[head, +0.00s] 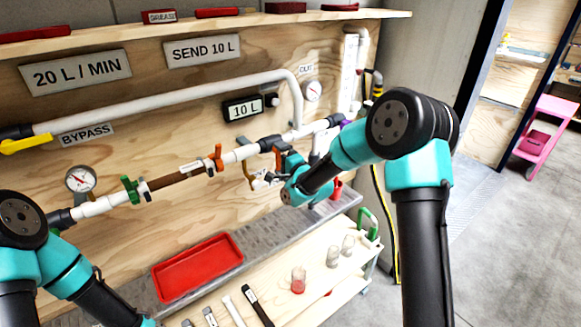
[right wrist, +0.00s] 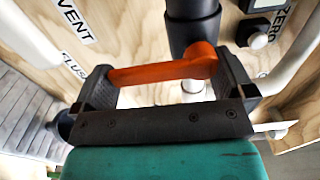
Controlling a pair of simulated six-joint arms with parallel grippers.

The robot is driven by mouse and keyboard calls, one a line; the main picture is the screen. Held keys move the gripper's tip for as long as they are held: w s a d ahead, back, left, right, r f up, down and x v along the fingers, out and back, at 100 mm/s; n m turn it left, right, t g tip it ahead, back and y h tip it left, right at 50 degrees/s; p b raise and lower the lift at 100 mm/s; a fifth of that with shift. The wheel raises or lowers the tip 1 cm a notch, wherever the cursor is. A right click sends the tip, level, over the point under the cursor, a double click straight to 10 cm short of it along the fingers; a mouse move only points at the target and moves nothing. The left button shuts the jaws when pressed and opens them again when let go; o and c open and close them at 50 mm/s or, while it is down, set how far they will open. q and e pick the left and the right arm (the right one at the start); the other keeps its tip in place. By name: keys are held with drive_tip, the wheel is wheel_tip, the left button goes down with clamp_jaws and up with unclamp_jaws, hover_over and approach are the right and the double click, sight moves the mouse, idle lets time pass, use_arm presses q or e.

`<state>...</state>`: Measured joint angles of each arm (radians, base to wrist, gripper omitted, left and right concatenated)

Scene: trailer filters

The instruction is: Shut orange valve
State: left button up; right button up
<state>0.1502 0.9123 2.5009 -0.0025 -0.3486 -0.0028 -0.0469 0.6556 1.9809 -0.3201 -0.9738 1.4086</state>
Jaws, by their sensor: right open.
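In the right wrist view an orange valve handle (right wrist: 165,72) lies across the space between my right gripper's two dark fingers (right wrist: 168,85). The fingers stand apart, one near each end of the handle; I cannot tell whether either touches it. In the head view my right gripper (head: 268,170) is at the pipe run on the plywood wall, by an orange-brown part (head: 278,154) that it partly hides. Another orange fitting (head: 216,158) sits farther left on the same pipe. My left arm shows at the lower left, but its fingers are out of the picture.
A green fitting (head: 131,189) and a gauge (head: 80,179) are at the left. A red tray (head: 197,268) and small cups (head: 299,280) stand below. Yellow bypass handle (head: 25,146) is at the far left.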

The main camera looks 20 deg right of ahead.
drive_tip(key=v, duration=1.7)
drive_tip(key=shift+s, duration=0.15)
drive_tip(key=shift+f, duration=0.1)
drive_tip(key=s+a+f+n+g+h, duration=0.1)
drive_tip(key=s+f+n+g, duration=0.25)
drive_tip(key=f, duration=0.75)
drive_tip(key=s+a+f+n+g+h, duration=0.1)
drive_tip(key=s+f+n+g, duration=0.3)
drive_tip(key=f, duration=0.8)
drive_tip(key=s+a+f+n+g, duration=0.2)
drive_tip(key=s+f+n+g, duration=0.3)
drive_tip(key=s+f+g, duration=0.3)
drive_tip(key=s+f, duration=0.3)
drive_tip(key=s, duration=0.4)
drive_tip(key=shift+f+g, duration=0.35)
drive_tip(key=shift+f, duration=0.05)
